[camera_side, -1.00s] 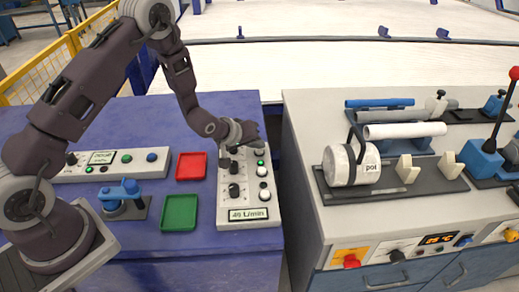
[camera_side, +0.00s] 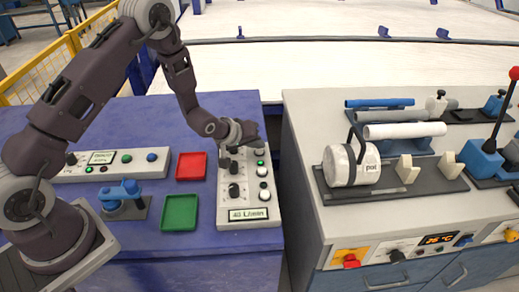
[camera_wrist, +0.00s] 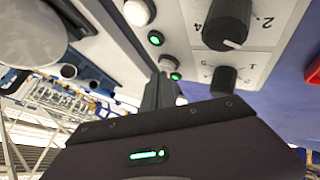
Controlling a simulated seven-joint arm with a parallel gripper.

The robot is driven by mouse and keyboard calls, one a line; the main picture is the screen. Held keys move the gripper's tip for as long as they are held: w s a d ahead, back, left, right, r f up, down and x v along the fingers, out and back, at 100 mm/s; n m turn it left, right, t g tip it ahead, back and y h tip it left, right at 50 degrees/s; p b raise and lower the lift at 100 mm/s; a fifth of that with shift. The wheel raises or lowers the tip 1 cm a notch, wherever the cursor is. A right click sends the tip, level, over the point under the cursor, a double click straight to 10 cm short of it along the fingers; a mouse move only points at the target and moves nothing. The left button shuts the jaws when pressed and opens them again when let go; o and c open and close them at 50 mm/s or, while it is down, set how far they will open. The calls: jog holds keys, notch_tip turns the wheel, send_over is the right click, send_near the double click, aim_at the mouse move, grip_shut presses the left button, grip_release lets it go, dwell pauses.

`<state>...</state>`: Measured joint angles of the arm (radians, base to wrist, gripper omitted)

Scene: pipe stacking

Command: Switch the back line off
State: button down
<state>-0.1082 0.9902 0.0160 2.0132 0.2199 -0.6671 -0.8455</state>
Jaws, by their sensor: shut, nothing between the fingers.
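The control panel (camera_side: 227,212) is a pale box on the blue table, with dark knobs, white buttons, green lamps and a "40 L/min" display. My gripper (camera_wrist: 160,82) is shut and empty, low over the panel's back end. In the wrist view its fingertips are beside a white button (camera_wrist: 167,62), with a lit green lamp (camera_wrist: 175,76) close by; I cannot tell whether they touch it. Another white button (camera_wrist: 138,12) and lit green lamp (camera_wrist: 155,38) lie beyond. Two black knobs (camera_wrist: 223,80) show at right.
A red tray (camera_side: 191,166) and a green tray (camera_side: 179,212) lie left of the panel. A second panel (camera_side: 74,177) and a blue device (camera_side: 124,196) are farther left.

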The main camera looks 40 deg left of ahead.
aim_at(257, 152)
dwell(0.4)
jog(key=shift+f, duration=0.45)
jog(key=shift+r, duration=3.45)
jog(key=shift+r, duration=0.1)
